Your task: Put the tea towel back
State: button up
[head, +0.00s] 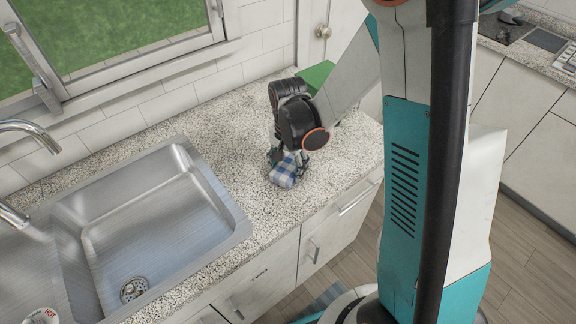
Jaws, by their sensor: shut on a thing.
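The tea towel (284,176) is a small folded cloth in blue and white checks. It is at the granite counter, right of the sink. My gripper (287,164) points down from above and is shut on the towel's upper part. My wrist hides some of the towel and part of the fingers. I cannot tell whether the towel touches the counter or hangs just above it.
A steel sink (225,207) with a tap (32,128) is on the left. A green object (318,76) stands behind my wrist, partly hidden. The granite counter (232,115) is clear around the towel. Drawers (318,240) are below its front edge.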

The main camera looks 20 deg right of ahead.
aim_at(288, 166)
jog(key=shift+f, duration=0.1)
jog(key=o, duration=0.9)
jog(key=shift+o, duration=0.2)
notch_tip(288, 166, up, 12)
jog(key=p, duration=0.3)
jog(key=s+r+n+t, duration=0.7)
jog(key=s+r+n, duration=0.2)
jog(key=s+r, duration=0.4)
jog(key=shift+s+d+n, duration=0.35)
jog(key=shift+s+n, duration=0.05)
jog(key=shift+s, duration=0.3)
jog(key=shift+r, duration=0.1)
